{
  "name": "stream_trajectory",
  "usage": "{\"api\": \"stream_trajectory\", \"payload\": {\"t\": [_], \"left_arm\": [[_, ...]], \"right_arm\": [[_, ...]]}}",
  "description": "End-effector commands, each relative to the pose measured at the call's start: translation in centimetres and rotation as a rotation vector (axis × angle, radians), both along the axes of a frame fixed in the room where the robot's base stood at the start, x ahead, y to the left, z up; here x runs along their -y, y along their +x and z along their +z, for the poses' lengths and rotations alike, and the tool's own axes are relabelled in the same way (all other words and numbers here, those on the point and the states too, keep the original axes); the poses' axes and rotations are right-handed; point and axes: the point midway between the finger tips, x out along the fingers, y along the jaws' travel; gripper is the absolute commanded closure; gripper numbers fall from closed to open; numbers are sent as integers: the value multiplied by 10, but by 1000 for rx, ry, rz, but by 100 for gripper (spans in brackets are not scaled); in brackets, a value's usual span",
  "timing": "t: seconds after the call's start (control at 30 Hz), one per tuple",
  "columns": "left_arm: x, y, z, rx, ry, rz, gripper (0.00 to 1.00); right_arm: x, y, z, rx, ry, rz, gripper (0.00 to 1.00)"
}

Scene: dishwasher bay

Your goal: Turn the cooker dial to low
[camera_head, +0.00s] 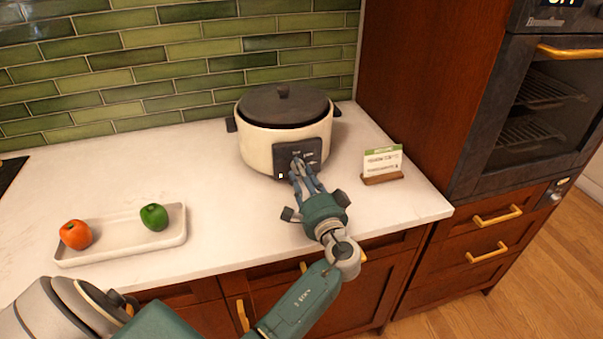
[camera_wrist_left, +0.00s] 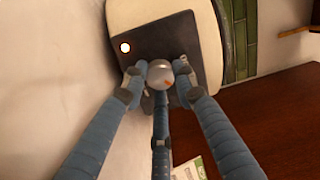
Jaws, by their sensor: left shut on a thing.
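The cooker (camera_head: 262,148) is cream with a dark lid and stands on the white counter near the tiled wall. Its dark control panel (camera_head: 315,146) faces me. My left gripper (camera_head: 298,168) reaches the panel from the front. In the left wrist view the silver dial (camera_wrist_left: 160,73) with a small orange mark sits between the blue fingertips, and the left gripper is shut on it. A lit white indicator (camera_wrist_left: 125,47) shows on the panel (camera_wrist_left: 175,35). The panel's small lettering is too small to read. My right gripper is not in view.
A small green-and-white card on a wooden stand (camera_head: 382,179) is right of the cooker. A white tray (camera_head: 110,245) with a red and a green vegetable lies at left. An oven (camera_head: 545,110) stands at right. The counter between tray and cooker is clear.

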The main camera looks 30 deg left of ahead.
Motion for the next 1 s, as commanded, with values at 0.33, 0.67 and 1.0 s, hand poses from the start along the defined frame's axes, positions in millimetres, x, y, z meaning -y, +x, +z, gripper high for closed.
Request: {"api": "stream_trajectory", "payload": {"t": [0.33, 0.67, 1.0], "left_arm": [[-2, 0, 1, 1, 3, 4, 99], [-1, 0, 1, 1, 1, 1, 53], [30, -23, -3, -1, -3, -1, 53]], "right_arm": [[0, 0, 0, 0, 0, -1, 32], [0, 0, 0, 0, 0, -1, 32], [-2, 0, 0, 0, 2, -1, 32]]}}
